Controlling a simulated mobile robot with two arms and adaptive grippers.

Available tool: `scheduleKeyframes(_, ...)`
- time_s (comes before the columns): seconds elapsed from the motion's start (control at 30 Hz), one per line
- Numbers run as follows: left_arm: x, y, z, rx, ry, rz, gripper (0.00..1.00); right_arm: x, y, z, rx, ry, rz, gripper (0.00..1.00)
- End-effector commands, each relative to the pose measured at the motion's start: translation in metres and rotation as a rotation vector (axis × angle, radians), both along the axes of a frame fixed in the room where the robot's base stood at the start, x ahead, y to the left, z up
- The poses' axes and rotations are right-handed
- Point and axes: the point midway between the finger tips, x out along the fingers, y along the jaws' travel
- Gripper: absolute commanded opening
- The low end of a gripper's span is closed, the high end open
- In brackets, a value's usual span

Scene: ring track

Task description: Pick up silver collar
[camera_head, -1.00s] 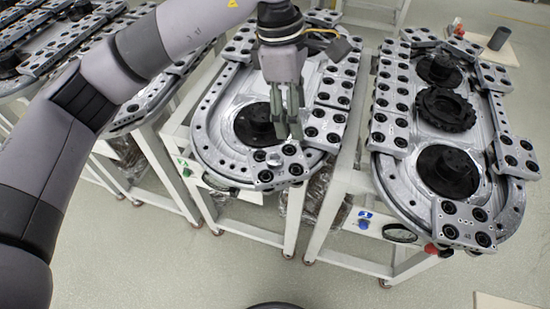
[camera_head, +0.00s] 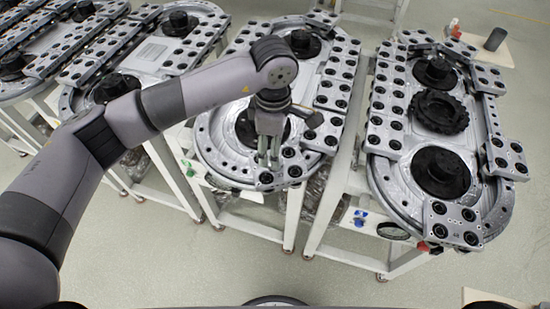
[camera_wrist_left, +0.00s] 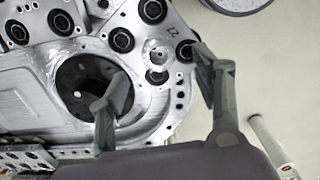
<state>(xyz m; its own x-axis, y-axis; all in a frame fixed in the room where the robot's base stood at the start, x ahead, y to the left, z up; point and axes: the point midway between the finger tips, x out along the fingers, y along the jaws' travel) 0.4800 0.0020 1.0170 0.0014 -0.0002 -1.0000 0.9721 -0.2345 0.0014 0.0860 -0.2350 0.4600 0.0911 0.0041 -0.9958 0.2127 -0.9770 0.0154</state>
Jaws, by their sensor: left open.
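The silver collar (camera_wrist_left: 157,55) is a small shiny ring on the end plate of the middle ring track (camera_head: 235,178). It sits beside a black-ringed hole, near a "27" mark. My left gripper (camera_head: 268,159) points down over the near end of that track. In the wrist view my left gripper (camera_wrist_left: 160,72) is open, with its two fingers apart on either side of the collar's position. I cannot tell whether they touch it. In the head view the fingers largely hide the collar. My right gripper is not in view.
A black hub (camera_wrist_left: 90,85) stands close to the left finger. Dark-holed plates (camera_head: 335,95) line the track's right side. Another ring track (camera_head: 385,180) with black wheels stands to the right, and more tracks stand left. The floor in front is clear.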

Motion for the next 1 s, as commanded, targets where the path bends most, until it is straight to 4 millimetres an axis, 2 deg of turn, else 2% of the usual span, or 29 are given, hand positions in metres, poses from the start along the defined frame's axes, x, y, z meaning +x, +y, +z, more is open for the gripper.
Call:
scheduleKeyframes(0.17, -0.001, -0.003, -0.021, 0.002, 0.008, 0.001, 0.59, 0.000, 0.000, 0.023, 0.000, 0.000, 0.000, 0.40)
scheduleKeyframes(0.3, 0.000, -0.003, -0.041, 0.000, 0.005, 0.001, 0.59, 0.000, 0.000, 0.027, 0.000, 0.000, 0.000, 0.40)
scheduleKeyframes(0.6, 0.001, -0.003, -0.049, -0.001, 0.001, -0.001, 0.59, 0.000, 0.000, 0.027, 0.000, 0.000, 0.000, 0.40)
scheduleKeyframes(1.0, 0.001, -0.003, -0.048, -0.001, 0.001, 0.000, 0.33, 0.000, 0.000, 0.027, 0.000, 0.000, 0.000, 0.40)
